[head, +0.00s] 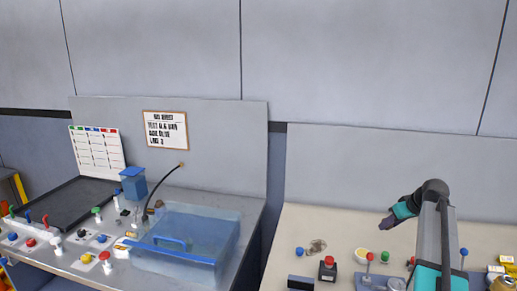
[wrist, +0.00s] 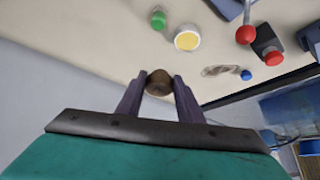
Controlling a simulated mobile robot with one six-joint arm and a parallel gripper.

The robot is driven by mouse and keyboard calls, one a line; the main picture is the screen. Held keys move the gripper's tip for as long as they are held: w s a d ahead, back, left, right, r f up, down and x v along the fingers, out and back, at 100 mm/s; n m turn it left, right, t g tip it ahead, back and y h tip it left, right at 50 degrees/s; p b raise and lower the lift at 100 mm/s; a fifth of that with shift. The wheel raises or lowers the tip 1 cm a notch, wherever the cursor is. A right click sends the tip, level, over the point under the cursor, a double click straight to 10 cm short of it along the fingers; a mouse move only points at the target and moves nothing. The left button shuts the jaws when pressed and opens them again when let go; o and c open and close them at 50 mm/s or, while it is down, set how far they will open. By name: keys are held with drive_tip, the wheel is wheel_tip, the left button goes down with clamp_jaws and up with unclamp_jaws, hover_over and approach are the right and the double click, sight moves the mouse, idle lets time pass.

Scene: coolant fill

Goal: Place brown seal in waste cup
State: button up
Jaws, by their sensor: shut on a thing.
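My gripper (head: 387,222) is raised above the right-hand bench in the head view. In the wrist view its two dark fingers (wrist: 158,88) are shut on a round brown seal (wrist: 158,76). The seal cannot be made out in the head view. A small white cup (head: 361,256) with a yellow inside stands on the bench, lower than my gripper and to its left in the head view. It also shows in the wrist view (wrist: 187,39), beyond the fingertips and apart from the seal. I see no label on the cup.
A green-topped part (head: 384,257) stands next to the cup. A red button box (head: 327,268), a blue knob (head: 299,251) and a flat grey-brown piece (head: 317,246) lie to the left. A red-knobbed lever (head: 370,257) stands in front. A clear blue bin (head: 185,245) is on the left bench.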

drive_tip(key=w+a+n+y+b, duration=0.1)
drive_tip(key=w+a+n+b, duration=0.15)
drive_tip(key=a, duration=2.55)
drive_tip(key=s+a+m+h+b, duration=0.2)
drive_tip(key=s+a+m, duration=0.2)
drive_tip(key=a, duration=0.6)
drive_tip(key=shift+s+f, duration=0.35)
drive_tip(key=shift+s, duration=0.9)
drive_tip(key=shift+m, duration=0.25)
